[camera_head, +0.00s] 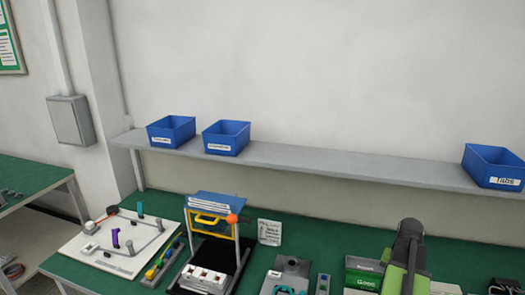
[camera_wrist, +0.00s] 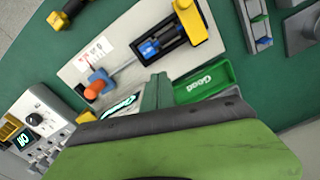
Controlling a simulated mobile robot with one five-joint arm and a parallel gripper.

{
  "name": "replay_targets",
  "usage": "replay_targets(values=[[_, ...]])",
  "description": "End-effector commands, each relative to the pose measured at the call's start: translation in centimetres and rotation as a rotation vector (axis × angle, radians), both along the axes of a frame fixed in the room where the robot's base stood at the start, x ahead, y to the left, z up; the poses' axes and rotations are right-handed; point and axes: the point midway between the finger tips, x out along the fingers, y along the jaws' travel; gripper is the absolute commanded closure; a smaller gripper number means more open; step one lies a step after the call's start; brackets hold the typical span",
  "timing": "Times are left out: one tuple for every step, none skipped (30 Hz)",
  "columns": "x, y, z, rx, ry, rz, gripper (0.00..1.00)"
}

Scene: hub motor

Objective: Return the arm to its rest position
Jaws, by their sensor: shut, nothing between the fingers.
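My arm (camera_head: 405,258), green with dark parts, rises from the bottom edge at the right of the head view, in front of the green worktable (camera_head: 330,262). In the wrist view my gripper (camera_wrist: 165,125) fills the lower part as a broad green shape with a dark edge. It is shut and empty. It hangs above the table, close to a green tray marked Good (camera_wrist: 204,83).
Blue bins (camera_head: 171,132), (camera_head: 226,138), (camera_head: 495,167) stand on the grey shelf (camera_head: 300,160). On the table are a white board with a purple post (camera_head: 115,237), a yellow-handled frame (camera_head: 210,222) and a green Good box (camera_head: 365,276). A white panel (camera_wrist: 45,125) lies left in the wrist view.

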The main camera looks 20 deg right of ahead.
Motion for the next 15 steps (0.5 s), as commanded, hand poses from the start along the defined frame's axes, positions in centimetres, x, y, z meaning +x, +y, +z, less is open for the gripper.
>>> replay_targets(values=[[3.5, 3.4, 0.0, 0.0, 0.0, 0.081, 1.0], [5.3, 5.5, 0.0, 0.0, 0.0, 0.127, 1.0], [7.5, 8.3, 0.0, 0.0, 0.0, 0.187, 1.0], [8.9, 10.5, 0.0, 0.0, 0.0, 0.231, 1.0], [10.3, 12.7, 0.0, 0.0, 0.0, 0.276, 1.0], [12.0, 15.9, 0.0, 0.0, 0.0, 0.337, 1.0], [13.1, 18.3, 0.0, 0.0, 0.0, 0.384, 1.0], [14.1, 20.7, 0.0, -0.001, 0.0, 0.431, 1.0], [15.2, 24.1, 0.0, -0.001, 0.0, 0.494, 1.0], [15.9, 26.7, 0.0, -0.001, 0.0, 0.543, 1.0], [16.4, 29.2, 0.0, -0.001, 0.0, 0.59, 1.0], [16.9, 32.6, 0.0, -0.001, -0.001, 0.653, 1.0], [17.1, 35.0, 0.0, -0.001, -0.001, 0.699, 1.0], [17.2, 37.3, 0.1, -0.001, -0.001, 0.743, 1.0], [17.1, 40.0, 0.1, -0.001, -0.001, 0.796, 1.0]])
